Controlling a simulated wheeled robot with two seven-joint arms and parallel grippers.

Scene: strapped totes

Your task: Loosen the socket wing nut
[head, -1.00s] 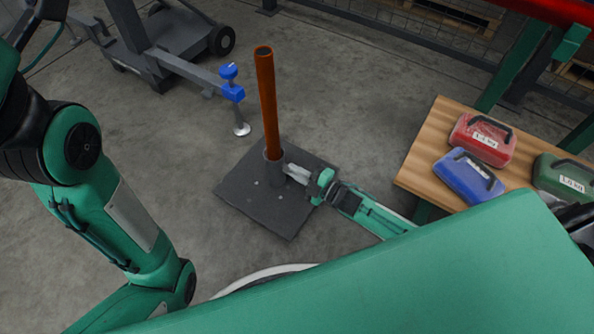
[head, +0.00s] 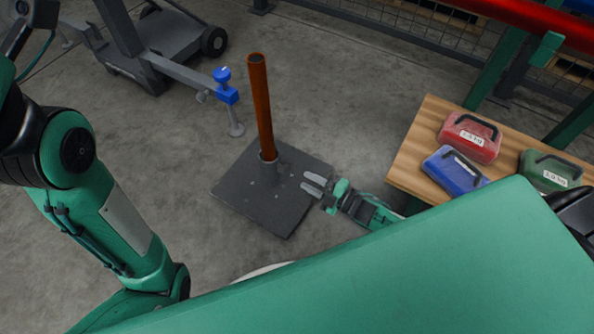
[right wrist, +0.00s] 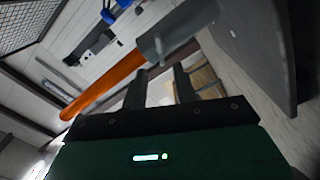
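The grey socket (head: 268,157) stands on a dark square base plate (head: 240,190) and holds an upright orange-brown post (head: 261,100). The socket (right wrist: 178,36) and post (right wrist: 105,87) also show in the right wrist view, beyond my fingertips. A small pale piece on the socket's side may be the wing nut; it is too small and blurred to tell its setting. My right gripper (head: 309,183) is over the plate's right edge, clear of the socket. Its two fingers (right wrist: 160,84) are apart with nothing between them. My left arm is at the left; its gripper does not show.
A wooden table (head: 408,172) at the right bears a red case (head: 470,137), a blue case (head: 453,170) and a green case (head: 550,170). A grey wheeled stand with a blue clamp (head: 225,85) reaches in behind the post. Bare floor surrounds the plate.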

